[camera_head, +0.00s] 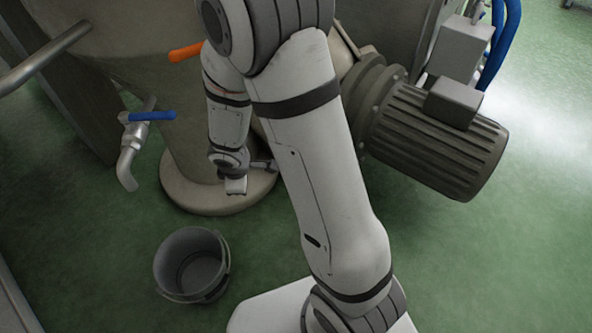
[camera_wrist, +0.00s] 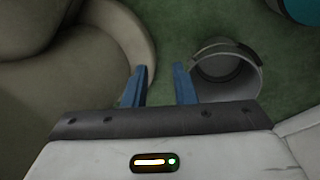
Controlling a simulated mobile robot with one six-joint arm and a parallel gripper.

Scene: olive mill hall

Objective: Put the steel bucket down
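The steel bucket (camera_head: 180,252) stands upright on the green floor at the lower left of the head view, and it looks empty. It also shows in the wrist view (camera_wrist: 242,82), right of my fingers, with its handle at the rim. My gripper (camera_head: 236,186) is beside the base of the large vessel, up and to the right of the bucket in the head view. In the wrist view my gripper's blue fingers (camera_wrist: 160,68) are apart with only floor between them. The right finger appears close to the bucket; whether it touches is unclear.
A large beige vessel on a round base (camera_head: 205,197) stands behind the bucket. A pipe valve with a blue lever (camera_head: 150,116) juts out at left, and an orange lever (camera_head: 186,51) sits above. A ribbed motor (camera_head: 430,140) is at right. Floor left of the bucket is clear.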

